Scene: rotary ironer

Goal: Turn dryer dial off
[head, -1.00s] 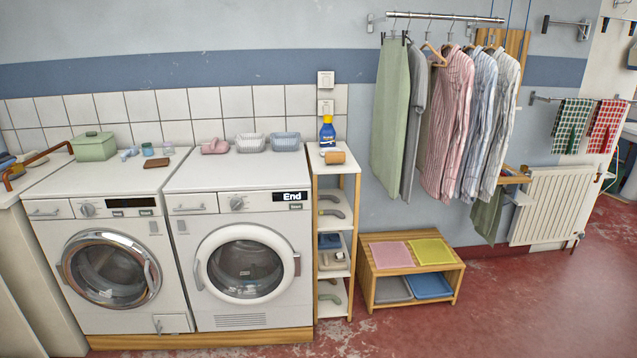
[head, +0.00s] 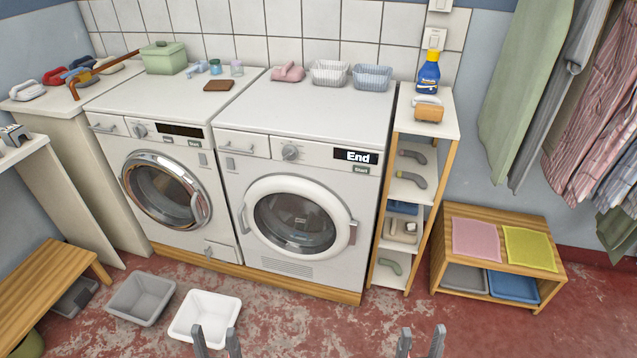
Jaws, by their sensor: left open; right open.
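The dryer (head: 232,195) is the right one of two white front loaders, with a white-ringed round door. Its dial (head: 290,152) is a round knob on the front panel, left of a dark display (head: 356,157) reading "End". A small "Start" label sits under the display. The dial's exact pointer direction is too small to tell. My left gripper (head: 216,338) is open and empty at the bottom edge, low in front of the dryer. My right gripper (head: 421,340) is open and empty at the bottom edge, further right. Both are well apart from the dial.
The washer (head: 117,158) stands left of the dryer. A narrow shelf (head: 443,125) stands close on the dryer's right. A white basin (head: 205,318) and a grey basin (head: 141,298) lie on the floor in front. A low wooden bench (head: 476,211) is at right; red floor between is clear.

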